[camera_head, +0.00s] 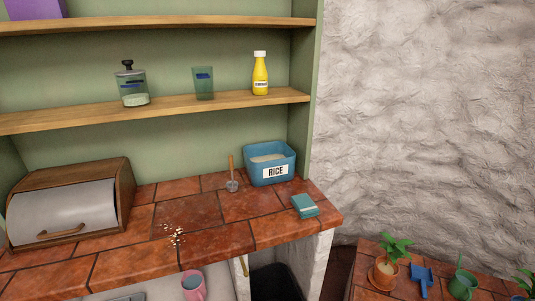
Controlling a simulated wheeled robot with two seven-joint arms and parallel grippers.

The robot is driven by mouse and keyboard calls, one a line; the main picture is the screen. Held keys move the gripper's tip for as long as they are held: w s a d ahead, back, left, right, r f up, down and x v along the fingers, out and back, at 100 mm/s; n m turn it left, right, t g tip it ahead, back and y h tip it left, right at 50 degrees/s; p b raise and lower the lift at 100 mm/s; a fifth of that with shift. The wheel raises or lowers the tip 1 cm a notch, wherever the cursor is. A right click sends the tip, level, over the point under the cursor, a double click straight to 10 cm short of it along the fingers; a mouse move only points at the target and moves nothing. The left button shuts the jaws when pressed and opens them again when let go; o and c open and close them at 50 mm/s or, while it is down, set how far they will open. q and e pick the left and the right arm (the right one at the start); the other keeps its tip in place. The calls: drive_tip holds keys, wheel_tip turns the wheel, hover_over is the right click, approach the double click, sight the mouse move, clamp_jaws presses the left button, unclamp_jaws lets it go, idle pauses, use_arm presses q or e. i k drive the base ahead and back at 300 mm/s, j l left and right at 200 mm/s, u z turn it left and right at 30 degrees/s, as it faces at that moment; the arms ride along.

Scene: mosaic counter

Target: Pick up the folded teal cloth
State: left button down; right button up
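The folded teal cloth (305,206) lies on the tiled counter (240,234), close to the counter's right end and in front of the blue rice bin. It is small and flat, with a paler band across it. Nothing covers it. Neither my left nor my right gripper shows in the head view.
The blue rice bin (270,165) stands behind the cloth, and a scoop (232,177) stands left of the bin. A bread box (70,207) fills the counter's left. Crumbs (174,234) lie mid-counter. A pink mug (194,286) is below the front edge. Shelves (190,108) hang above.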

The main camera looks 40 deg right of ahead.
sight(305, 206)
drive_tip(key=z, duration=1.6)
